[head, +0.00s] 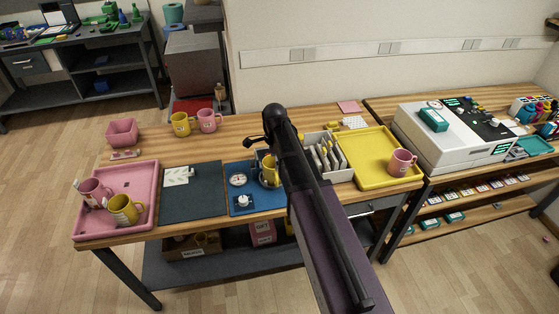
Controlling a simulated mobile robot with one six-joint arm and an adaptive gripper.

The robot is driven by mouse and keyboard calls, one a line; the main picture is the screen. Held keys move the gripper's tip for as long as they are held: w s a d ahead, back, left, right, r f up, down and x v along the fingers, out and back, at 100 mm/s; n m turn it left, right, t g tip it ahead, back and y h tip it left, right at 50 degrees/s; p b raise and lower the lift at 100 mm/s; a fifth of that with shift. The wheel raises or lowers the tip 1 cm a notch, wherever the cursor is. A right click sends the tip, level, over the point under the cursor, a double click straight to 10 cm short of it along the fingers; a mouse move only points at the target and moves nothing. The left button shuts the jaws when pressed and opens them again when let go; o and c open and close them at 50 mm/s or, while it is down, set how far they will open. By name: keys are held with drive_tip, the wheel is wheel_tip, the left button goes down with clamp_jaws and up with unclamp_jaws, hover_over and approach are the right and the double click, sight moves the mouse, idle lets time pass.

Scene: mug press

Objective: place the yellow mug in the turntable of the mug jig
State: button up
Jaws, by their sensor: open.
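A yellow mug (268,173) stands on the blue mug jig (272,204), at its right side, close to my arm. My arm covers part of the mug and the jig's right part, so I cannot tell whether the mug sits fully in the turntable. My gripper (265,154) is mostly hidden behind my arm, at the top of this mug. It is open; any contact with the mug is hidden. The jig also carries a round white dial (238,180) and a white fixture with a dark knob (243,201).
A pink tray (142,180) at left holds a yellow and a pink mug. Another yellow mug (180,124) and pink mug (207,120) stand behind. A yellow tray (365,150) at right holds a pink mug. The dark mat (192,200) is mostly clear.

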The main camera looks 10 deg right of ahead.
drive_tip(key=shift+r+p, duration=1)
drive_tip(key=shift+r, duration=0.35)
drive_tip(key=shift+s+n, duration=0.7)
drive_tip(key=shift+s, duration=0.05)
drive_tip(key=s+d+n, duration=0.1)
drive_tip(key=s+n, duration=1.4)
drive_tip(key=n, duration=0.1)
drive_tip(key=shift+d+n, duration=0.2)
drive_tip(key=shift+n, duration=0.2)
